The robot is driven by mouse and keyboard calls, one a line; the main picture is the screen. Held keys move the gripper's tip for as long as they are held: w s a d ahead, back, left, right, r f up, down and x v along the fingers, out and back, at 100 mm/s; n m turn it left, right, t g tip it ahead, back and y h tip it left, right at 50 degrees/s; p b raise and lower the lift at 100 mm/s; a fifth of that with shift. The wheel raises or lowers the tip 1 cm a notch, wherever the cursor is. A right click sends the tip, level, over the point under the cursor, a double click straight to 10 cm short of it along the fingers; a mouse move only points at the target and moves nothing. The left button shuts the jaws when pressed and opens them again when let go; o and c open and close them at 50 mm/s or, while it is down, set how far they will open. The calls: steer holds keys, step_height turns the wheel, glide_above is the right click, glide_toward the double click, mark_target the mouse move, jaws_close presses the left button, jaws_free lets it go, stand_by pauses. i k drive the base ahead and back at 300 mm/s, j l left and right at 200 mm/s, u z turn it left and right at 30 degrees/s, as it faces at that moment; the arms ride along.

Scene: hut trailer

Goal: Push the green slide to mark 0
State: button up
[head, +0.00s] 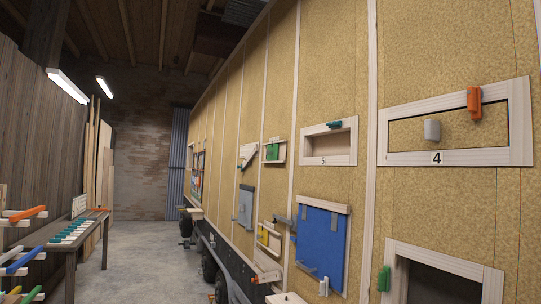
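Several green pieces show on the tan trailer wall, and I cannot tell which is the green slide. A small green panel (272,151) sits in a pale wooden frame at mid wall. A teal-green piece (333,125) sits on the top edge of the frame marked 5. A green block (384,279) sits at the left edge of the lower right opening. No mark 0 is readable from here. My gripper is not in view.
The trailer wall (415,212) runs along the right, with a frame marked 4 (455,155), an orange handle (474,103) and a blue panel (319,246). A bench (75,238) and coloured bars stand left. The concrete floor (140,265) between is clear.

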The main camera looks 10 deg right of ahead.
mark_target(272, 152)
steer(key=i+z, duration=0.2)
steer(key=i, duration=2.9)
steer(key=i+z, duration=0.1)
steer(key=i, duration=1)
steer(key=i+j, duration=0.2)
steer(key=i, duration=0.9)
